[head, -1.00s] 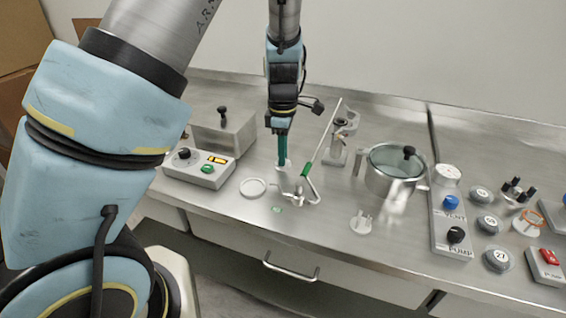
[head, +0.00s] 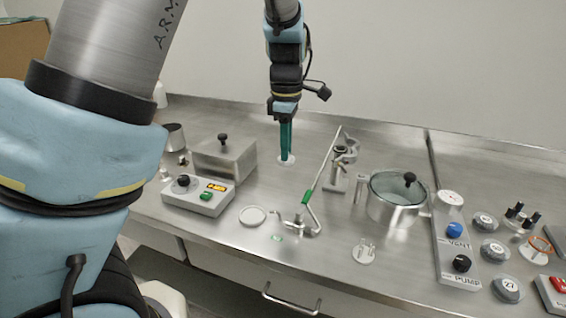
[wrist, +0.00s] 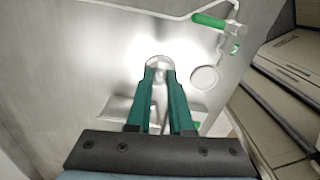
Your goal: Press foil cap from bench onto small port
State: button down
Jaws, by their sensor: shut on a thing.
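My gripper (head: 286,158) has green fingers pointing down over the back part of the steel bench. It is shut on a small pale, round piece (head: 287,161), which I take for the foil cap. In the wrist view the fingertips (wrist: 160,68) close around this shiny piece (wrist: 158,62), and its disc shows beyond the tips. The small port is not clear to me. A metal fitting with a bent tube and green grip (head: 307,197) stands forward and right of my gripper.
A control box (head: 198,195) and a steel box (head: 224,160) stand left. A flat pale disc (head: 253,216) lies at the front. A clamp stand (head: 337,172), a lidded pot (head: 398,200) and a vent-pump panel (head: 456,245) stand right.

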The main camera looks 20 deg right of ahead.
jog(key=s+d+r+m+p, duration=0.1)
jog(key=d+r+m+p, duration=0.1)
jog(key=d+r+m, duration=0.4)
jog(key=s+d+r+m+p, duration=0.1)
jog(key=d+r+m+p, duration=0.25)
jog(key=d, duration=0.45)
jog(key=shift+m, duration=0.45)
jog(key=f+b, duration=0.5)
jog(key=shift+s+a+f, duration=0.1)
jog(key=shift+s+f, duration=0.1)
jog(key=shift+f, duration=0.15)
jog(key=shift+f+b, duration=0.3)
jog(key=shift+f, duration=0.25)
jog(key=shift+p, duration=0.5)
jog(key=shift+f+b, duration=0.3)
jog(key=shift+f, duration=0.25)
dwell(0.4)
jog(key=c, duration=0.7)
grip_release()
jog(key=shift+r, duration=0.1)
notch_tip(320, 180, up, 11)
jog(key=shift+f+b, duration=0.15)
jog(key=shift+b, duration=0.9)
